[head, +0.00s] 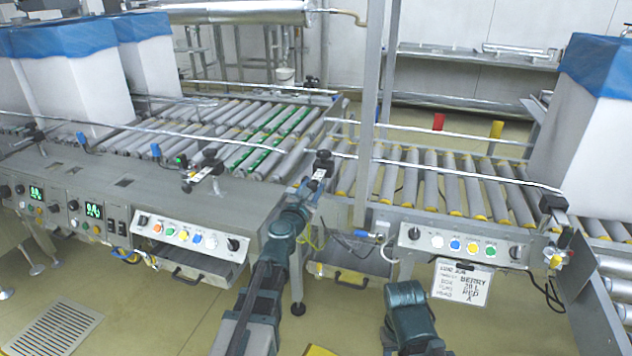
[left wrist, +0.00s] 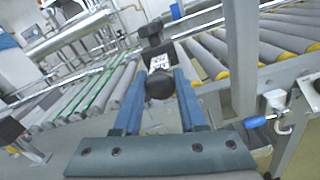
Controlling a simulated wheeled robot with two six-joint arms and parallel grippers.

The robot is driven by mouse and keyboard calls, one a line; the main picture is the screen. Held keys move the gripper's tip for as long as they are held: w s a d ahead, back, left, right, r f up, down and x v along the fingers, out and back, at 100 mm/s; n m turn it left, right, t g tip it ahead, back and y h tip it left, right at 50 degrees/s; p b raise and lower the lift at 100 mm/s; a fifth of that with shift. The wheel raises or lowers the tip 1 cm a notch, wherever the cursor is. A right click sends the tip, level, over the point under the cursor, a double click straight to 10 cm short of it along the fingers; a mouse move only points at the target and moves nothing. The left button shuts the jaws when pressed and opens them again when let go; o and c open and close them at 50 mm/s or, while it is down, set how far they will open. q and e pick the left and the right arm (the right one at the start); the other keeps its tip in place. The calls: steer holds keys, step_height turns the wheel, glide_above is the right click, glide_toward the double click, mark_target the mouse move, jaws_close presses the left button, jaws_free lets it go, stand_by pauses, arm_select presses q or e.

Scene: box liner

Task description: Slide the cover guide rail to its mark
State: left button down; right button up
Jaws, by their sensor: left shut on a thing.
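The guide rail (head: 440,168) is a thin pale bar running along the near side of the roller conveyor. Dark clamp blocks carry it, one at the middle (head: 323,158) and one at the right (head: 552,203). My left gripper (head: 308,187) is at the middle clamp, over the gap between two conveyor sections. In the left wrist view its two blue fingers are shut on a dark round knob (left wrist: 160,84). Just beyond the knob is a white scale plate (left wrist: 158,62) with dark marks, too small to read. My right arm shows at the bottom; its fingers are not visible.
White boxes with blue liners stand at the left (head: 72,85) and right (head: 585,125). A metal post (head: 372,110) rises just right of my left gripper. Button panels (head: 185,235) line the conveyor front. A lettered sign (head: 463,281) hangs at the right.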

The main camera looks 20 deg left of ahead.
arm_select(q)
steer(key=shift+s, duration=0.95)
steer(key=shift+c, duration=2.3)
jaws_free()
